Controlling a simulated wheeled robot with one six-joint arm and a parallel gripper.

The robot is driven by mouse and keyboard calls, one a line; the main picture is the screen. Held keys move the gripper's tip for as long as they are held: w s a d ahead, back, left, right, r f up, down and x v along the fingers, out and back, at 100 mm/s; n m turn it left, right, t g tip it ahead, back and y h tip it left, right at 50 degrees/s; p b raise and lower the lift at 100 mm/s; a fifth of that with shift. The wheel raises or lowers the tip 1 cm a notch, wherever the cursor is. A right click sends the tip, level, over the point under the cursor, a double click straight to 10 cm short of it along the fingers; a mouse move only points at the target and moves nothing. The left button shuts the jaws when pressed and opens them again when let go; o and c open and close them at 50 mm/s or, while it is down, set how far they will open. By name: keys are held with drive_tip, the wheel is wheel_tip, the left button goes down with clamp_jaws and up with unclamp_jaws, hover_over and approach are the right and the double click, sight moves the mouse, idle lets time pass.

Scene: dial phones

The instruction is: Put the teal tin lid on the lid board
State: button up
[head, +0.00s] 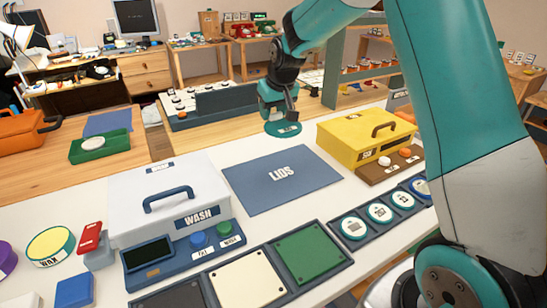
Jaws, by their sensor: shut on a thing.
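My gripper is shut on the lid, though the arm partly hides the contact. The lid is held above the far side of the white bench, beyond the lid board. The lid board (255,190) is a flat blue-grey sheet marked "LIDS", lying on the bench. Its visible surface is bare.
A white WASH box (165,190) stands left of the board and a yellow box (365,135) stands to its right. Green, cream and dark square pads (307,252) lie in front. A row of round labelled discs (380,211) sits at front right.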

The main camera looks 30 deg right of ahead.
sight(270, 161)
wheel_tip(270, 161, down, 14)
drive_tip(key=shift+a+f+p, duration=0.1)
drive_tip(key=shift+f+p, duration=0.15)
drive_tip(key=shift+p, duration=0.15)
drive_tip(key=shift+f, duration=0.15)
drive_tip(key=o, duration=0.9)
